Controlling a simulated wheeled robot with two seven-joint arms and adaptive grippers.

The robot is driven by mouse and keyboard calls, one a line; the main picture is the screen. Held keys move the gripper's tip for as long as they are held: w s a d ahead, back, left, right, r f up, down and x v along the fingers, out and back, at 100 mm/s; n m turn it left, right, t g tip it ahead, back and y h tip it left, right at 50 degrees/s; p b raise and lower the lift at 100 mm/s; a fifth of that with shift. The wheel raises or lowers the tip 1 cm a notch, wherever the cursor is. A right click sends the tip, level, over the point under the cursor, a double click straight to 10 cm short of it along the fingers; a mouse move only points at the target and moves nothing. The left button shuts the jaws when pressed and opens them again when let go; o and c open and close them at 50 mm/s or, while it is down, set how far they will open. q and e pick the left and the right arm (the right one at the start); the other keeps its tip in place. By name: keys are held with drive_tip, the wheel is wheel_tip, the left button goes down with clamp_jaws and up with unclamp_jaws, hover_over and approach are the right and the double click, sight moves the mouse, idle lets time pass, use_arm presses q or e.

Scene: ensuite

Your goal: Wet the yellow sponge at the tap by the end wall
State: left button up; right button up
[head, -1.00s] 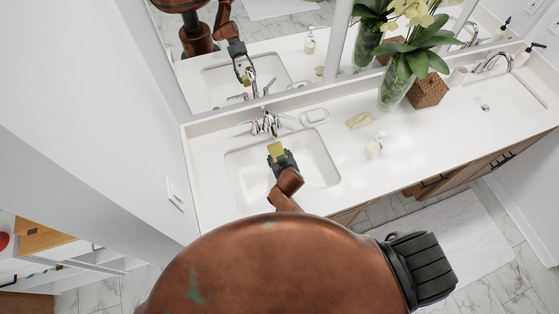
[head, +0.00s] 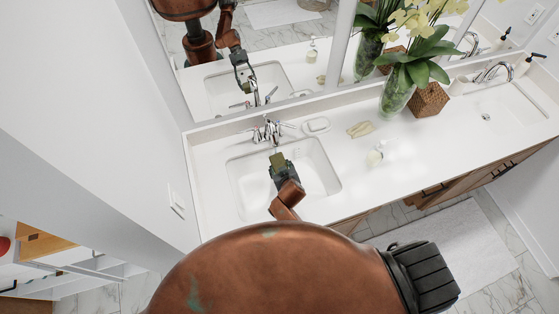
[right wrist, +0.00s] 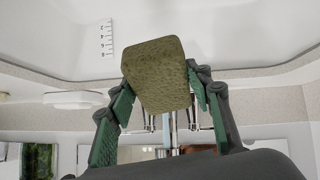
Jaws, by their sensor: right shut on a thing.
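The yellow sponge (head: 277,159) is held in my right gripper (head: 280,167) over the left sink basin (head: 310,170), close in front of the tap (head: 267,132) by the end wall. In the right wrist view the sponge (right wrist: 156,75) looks dull olive-yellow and sits between the two green-padded fingers (right wrist: 158,98). The tap (right wrist: 172,130) shows partly behind the sponge there. I cannot tell whether water runs or whether the sponge touches the spout. My left gripper is not in view.
A glass vase of flowers (head: 396,97) and a woven box (head: 430,100) are farther right. The end wall (head: 110,110) is close on the left.

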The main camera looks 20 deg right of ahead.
drive_tip(key=s+a+p, duration=0.1)
drive_tip(key=s, duration=0.5)
drive_tip(key=shift+a, duration=0.25)
drive_tip(key=shift+r+p, duration=0.1)
drive_tip(key=shift+p, duration=0.25)
idle(1.0)
